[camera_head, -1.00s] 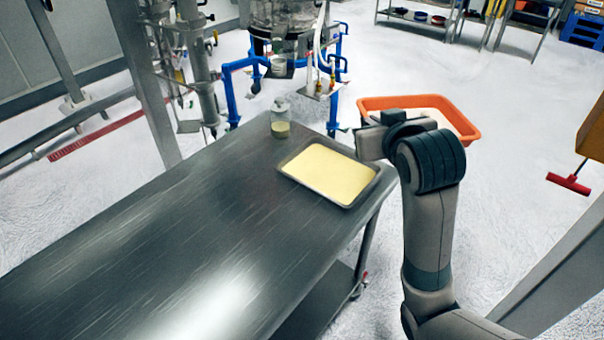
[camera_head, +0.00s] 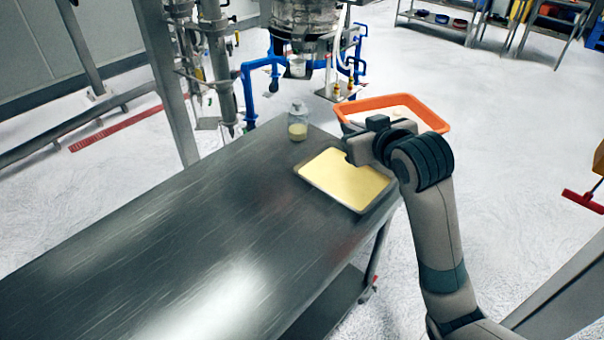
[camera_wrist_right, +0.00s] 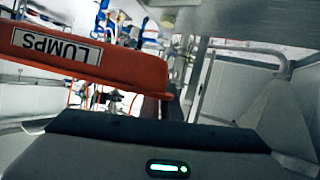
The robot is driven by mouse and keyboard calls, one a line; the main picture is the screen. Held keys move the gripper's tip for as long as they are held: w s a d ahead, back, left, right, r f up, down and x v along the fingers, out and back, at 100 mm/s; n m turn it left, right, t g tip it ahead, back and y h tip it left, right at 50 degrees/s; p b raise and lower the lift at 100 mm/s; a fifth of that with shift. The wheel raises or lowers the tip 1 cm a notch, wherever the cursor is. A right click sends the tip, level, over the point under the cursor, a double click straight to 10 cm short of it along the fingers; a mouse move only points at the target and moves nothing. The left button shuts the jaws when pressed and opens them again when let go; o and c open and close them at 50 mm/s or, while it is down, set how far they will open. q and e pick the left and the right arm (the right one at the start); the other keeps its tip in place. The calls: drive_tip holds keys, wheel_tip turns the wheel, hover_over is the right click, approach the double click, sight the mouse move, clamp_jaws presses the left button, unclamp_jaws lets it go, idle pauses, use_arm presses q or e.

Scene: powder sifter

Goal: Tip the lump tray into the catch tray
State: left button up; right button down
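The lump tray (camera_head: 428,110), orange and labelled LUMPS, is in the air past the table's far right corner. Its label wall shows upside down in the right wrist view (camera_wrist_right: 93,57). My right gripper (camera_head: 362,143) is at its near side and appears shut on it; the arm hides part of the tray, and the fingertips are not clear. A shallow metal tray with pale yellow contents, apparently the catch tray (camera_head: 328,196), lies on the table beside and below the gripper. No catch label shows. My left gripper is not in view.
A jar with some yellow powder (camera_head: 298,124) stands on the steel table (camera_head: 150,245), behind the metal tray. The sifter (camera_head: 303,25) on its blue frame stands beyond the table. A steel post (camera_head: 168,85) rises at the left. Most of the tabletop is clear.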

drive_tip(key=a+f+n+g+y+p, duration=0.1)
drive_tip(key=a+f+n+y+p, duration=0.1)
drive_tip(key=a+f, duration=0.3)
drive_tip(key=a+f+n+g+y+p, duration=0.2)
drive_tip(key=a+f, duration=0.3)
drive_tip(key=f, duration=0.5)
drive_tip(key=shift+w+a+n+y+p, duration=0.3)
drive_tip(key=shift+w+n+y+p, duration=0.15)
drive_tip(key=shift+n+y+p, duration=0.3)
drive_tip(key=shift+r, duration=0.1)
drive_tip(key=shift+w+d+r+m+g+y+b, duration=0.15)
drive_tip(key=shift+r+m+g+y+b, duration=0.2)
drive_tip(key=shift+m, duration=0.3)
